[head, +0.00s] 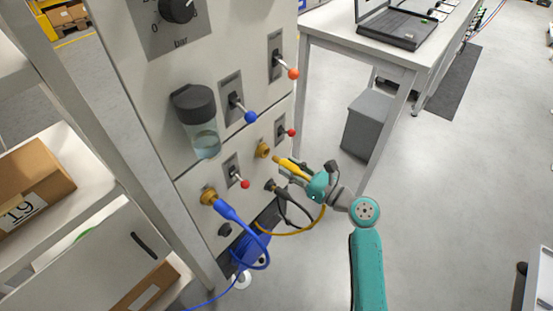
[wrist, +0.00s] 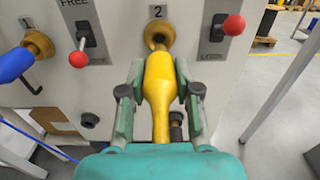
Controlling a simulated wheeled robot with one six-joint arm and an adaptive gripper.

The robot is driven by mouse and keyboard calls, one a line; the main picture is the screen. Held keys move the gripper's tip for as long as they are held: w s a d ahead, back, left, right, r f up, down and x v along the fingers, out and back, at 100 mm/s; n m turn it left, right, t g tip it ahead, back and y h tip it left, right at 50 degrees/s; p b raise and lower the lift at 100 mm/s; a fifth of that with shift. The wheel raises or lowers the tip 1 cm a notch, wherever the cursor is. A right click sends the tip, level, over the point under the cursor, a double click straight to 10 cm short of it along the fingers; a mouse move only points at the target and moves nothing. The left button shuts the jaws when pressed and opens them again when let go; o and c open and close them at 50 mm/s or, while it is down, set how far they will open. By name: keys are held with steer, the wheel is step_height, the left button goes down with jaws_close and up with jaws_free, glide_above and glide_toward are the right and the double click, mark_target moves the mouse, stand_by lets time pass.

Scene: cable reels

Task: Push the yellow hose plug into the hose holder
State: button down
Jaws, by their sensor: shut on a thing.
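My gripper (wrist: 160,90) is shut on the yellow hose plug (wrist: 160,78), with one finger on each side of its body. In the head view the gripper (head: 309,178) holds the yellow plug (head: 290,166) in front of the panel, its tip towards the brass hose holder (head: 263,151). The wrist view shows this holder (wrist: 158,32) under the label 2, straight ahead of the plug. A small gap appears between tip and holder in the head view; the wrist view hides the exact distance. A yellow hose (head: 307,228) hangs in a loop below.
A blue plug (head: 226,210) sits at holder 1 (head: 208,195) on the left. Red-knobbed levers (wrist: 78,58) (wrist: 234,25) stick out on both sides of holder 2. A black plug (head: 272,185) is below. Open floor (head: 455,190) lies to the right.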

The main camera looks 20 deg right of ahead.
steer(key=shift+s+d, duration=0.1)
stand_by(0.3)
steer(key=v, duration=0.6)
stand_by(0.5)
